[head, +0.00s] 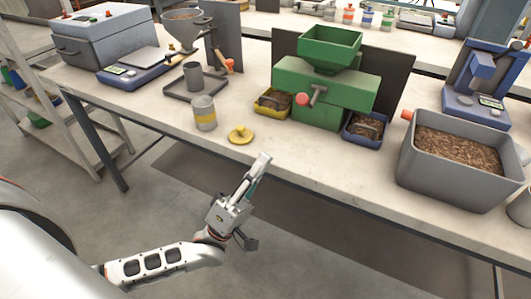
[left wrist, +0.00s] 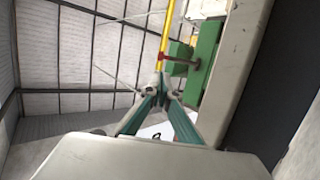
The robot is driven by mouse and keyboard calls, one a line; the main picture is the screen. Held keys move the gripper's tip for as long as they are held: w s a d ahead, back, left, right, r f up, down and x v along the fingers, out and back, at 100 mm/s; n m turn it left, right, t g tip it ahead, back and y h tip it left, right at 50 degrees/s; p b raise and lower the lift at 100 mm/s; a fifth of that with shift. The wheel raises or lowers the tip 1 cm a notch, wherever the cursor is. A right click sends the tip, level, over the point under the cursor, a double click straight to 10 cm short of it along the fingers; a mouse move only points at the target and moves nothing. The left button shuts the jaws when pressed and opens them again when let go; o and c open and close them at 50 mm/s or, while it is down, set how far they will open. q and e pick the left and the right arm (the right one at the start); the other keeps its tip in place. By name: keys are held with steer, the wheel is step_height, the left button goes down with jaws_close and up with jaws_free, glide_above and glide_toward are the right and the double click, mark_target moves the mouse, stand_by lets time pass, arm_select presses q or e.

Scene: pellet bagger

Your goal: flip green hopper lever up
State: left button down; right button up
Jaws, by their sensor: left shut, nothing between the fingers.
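The green hopper machine (head: 330,88) stands on the bench, with its open green hopper (head: 330,45) on top. Its lever (head: 317,95) is on the front face, a grey bar with a red knob (head: 302,99) pointing left and slightly down. In the left wrist view the lever (left wrist: 180,61) shows beyond the fingertips, against the green body (left wrist: 203,62). My left gripper (head: 264,158) is shut and empty, in front of the bench edge, below and left of the lever and apart from it. My right gripper is in neither view.
Yellow (head: 272,102) and blue (head: 363,127) bins flank the machine. A grey pellet tub (head: 455,178) stands at right. The bench front is otherwise clear.

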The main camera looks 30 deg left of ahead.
arm_select(q)
steer(key=p+x, duration=0.1)
steer(key=x, duration=1)
steer(key=shift+w+r+p, duration=0.25)
steer(key=shift+r+p, duration=0.1)
steer(key=shift+p, duration=0.05)
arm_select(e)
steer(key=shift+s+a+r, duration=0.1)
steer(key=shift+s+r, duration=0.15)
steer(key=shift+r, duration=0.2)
arm_select(q)
steer(key=shift+d, duration=0.1)
